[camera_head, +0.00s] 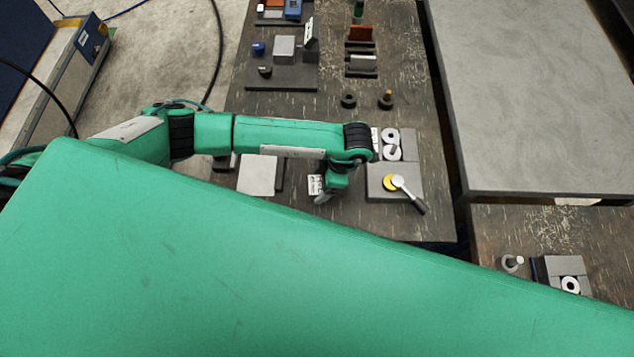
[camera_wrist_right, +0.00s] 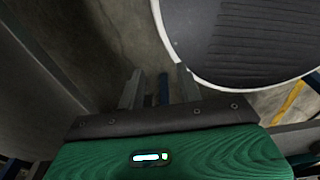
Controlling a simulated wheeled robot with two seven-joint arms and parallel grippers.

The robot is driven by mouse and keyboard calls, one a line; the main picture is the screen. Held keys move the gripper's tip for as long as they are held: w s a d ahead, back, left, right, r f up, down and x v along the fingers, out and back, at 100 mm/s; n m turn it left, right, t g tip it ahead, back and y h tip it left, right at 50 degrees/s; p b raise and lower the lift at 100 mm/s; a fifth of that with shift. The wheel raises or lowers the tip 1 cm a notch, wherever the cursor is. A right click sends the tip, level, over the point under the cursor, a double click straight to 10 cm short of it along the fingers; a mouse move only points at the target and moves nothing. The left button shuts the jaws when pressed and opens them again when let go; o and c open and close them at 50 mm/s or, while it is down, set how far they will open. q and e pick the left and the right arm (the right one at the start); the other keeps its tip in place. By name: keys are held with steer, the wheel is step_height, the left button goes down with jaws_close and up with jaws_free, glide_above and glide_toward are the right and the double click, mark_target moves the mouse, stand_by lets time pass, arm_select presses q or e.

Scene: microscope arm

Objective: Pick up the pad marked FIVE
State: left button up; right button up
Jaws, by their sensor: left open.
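I cannot read the word FIVE on anything in view, so I cannot say which thing is the pad. A small white piece with dark marks (camera_head: 315,185) shows right beside my left gripper (camera_head: 323,197) in the head view. The marks are too small to read, and I cannot tell whether the piece is apart from the gripper. My left gripper points down over the dark bench, open, between a pale square plate (camera_head: 257,175) and a grey block (camera_head: 380,187). My right gripper (camera_wrist_right: 158,85) shows two grey fingers apart in the right wrist view, with nothing seen between them.
A silver-headed tool with a dark handle (camera_head: 408,192) and a yellow disc (camera_head: 389,182) lie on the grey block. White rings (camera_head: 391,137) sit behind it. Dark rings (camera_head: 348,100) stand farther back. My large green body part hides the front. A grey tabletop (camera_head: 540,90) is at right.

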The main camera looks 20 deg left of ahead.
arm_select(q)
steer(key=shift+p+x, duration=0.3)
steer(key=shift+x, duration=0.7)
steer(key=shift+s+a+f, duration=0.1)
steer(key=shift+f, duration=0.2)
steer(key=shift+r, duration=0.1)
steer(key=c, duration=1.7)
arm_select(e)
steer(key=shift+s+r, duration=0.6)
